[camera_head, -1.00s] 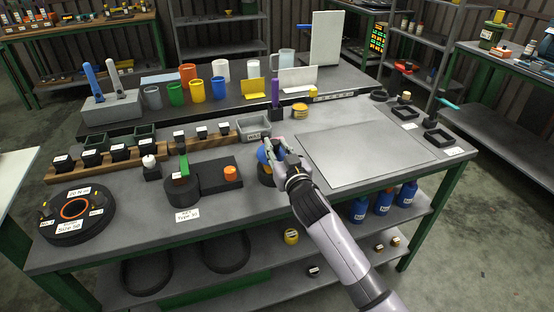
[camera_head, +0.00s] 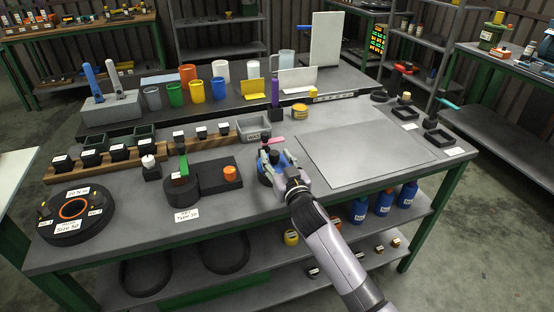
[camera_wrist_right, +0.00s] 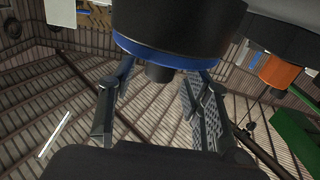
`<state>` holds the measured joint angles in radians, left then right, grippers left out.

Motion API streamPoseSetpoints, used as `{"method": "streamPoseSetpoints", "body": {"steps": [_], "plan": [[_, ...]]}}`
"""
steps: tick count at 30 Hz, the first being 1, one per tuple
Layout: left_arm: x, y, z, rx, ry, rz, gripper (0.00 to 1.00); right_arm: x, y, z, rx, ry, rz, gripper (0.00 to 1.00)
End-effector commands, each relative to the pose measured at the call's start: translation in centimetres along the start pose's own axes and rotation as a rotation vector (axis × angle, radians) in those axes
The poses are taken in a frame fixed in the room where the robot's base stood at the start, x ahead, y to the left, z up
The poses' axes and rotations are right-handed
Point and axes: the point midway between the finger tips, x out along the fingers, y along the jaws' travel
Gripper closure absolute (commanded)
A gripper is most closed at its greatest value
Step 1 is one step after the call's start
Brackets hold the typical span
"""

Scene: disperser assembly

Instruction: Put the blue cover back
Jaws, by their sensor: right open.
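The blue cover (camera_head: 268,168) sits on a dark round pot near the middle front of the workbench. In the right wrist view, which is turned over, the cover is a blue band (camera_wrist_right: 165,56) against the black pot (camera_wrist_right: 175,25), with a black knob (camera_wrist_right: 160,73) at its middle. My right gripper (camera_head: 277,166) is at the cover; it also shows in the wrist view (camera_wrist_right: 160,92). Its fingers are apart, one to each side of the knob, with a gap around it. Part of the cover and pot is hidden by the gripper. My left gripper is out of view.
An orange cap (camera_head: 230,173) on a black block stands left of the pot. A grey bin (camera_head: 254,135) and a purple item (camera_head: 275,92) stand behind. A pink piece (camera_head: 273,141) shows just behind the cover. The grey plate (camera_head: 365,154) to the right is bare.

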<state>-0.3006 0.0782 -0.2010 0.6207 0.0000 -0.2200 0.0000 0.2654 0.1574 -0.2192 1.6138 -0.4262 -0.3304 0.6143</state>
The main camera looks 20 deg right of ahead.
Motion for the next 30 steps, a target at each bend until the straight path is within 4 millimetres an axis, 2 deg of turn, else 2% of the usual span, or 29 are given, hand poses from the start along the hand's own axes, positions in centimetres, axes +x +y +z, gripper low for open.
{"method": "streamPoseSetpoints", "body": {"steps": [9,11,14,24,30], "plan": [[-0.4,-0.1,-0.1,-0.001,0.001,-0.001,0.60,0.0,0.0,-0.6,-0.001,0.001,0.000,0.54],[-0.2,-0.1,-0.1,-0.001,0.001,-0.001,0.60,-0.6,0.0,-0.3,0.000,0.000,0.000,0.54],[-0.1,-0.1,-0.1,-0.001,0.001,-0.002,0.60,-2.2,0.0,-0.2,0.001,-0.001,0.000,0.54],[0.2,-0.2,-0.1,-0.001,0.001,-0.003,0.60,-9.3,0.0,-0.2,0.001,0.000,0.000,0.54],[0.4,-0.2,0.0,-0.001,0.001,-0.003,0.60,-11.6,0.0,-0.2,0.000,0.000,0.001,0.54]]}}
